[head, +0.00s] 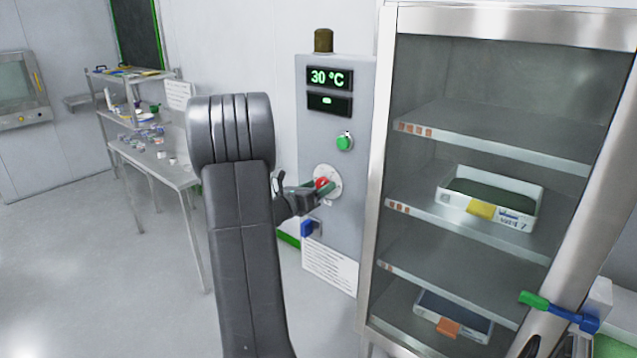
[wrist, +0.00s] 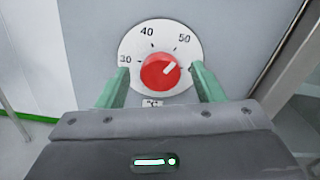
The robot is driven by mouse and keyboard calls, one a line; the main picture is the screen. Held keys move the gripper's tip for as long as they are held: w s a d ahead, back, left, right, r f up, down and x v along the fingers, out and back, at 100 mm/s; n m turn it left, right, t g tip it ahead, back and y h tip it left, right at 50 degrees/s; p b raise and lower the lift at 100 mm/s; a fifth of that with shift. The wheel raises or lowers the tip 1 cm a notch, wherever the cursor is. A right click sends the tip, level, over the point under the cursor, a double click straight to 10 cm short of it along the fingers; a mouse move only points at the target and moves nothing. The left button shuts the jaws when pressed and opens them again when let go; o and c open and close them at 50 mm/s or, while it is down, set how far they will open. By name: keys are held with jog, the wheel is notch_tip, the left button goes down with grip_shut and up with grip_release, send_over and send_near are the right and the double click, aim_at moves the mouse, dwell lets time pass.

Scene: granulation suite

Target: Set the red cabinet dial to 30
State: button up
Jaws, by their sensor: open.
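The red dial (wrist: 158,72) sits on a round white scale plate (wrist: 133,45) marked 30, 40 and 50, with a further number at the right partly hidden by a finger. Its white pointer mark slants to the upper right, roughly toward 50 or just past it. In the head view the dial (head: 321,183) is on the grey cabinet panel (head: 345,245). My gripper (wrist: 160,80) is open, its green fingers to the left and right of the dial with gaps between. Contact is not visible. In the head view my gripper (head: 318,190) partly covers the dial.
A display (head: 330,78) above reads 30 °C, with a green button (head: 345,141) below it. A blue part (head: 308,228) sits under the dial. A glass-fronted shelf cabinet (head: 384,190) stands close at the right. A steel table (head: 170,178) is at the left.

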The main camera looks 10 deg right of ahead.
jog(key=shift+w+d, duration=0.25)
jog(key=shift+d, duration=0.05)
jog(key=c, duration=1)
jog(key=shift+o, duration=0.2)
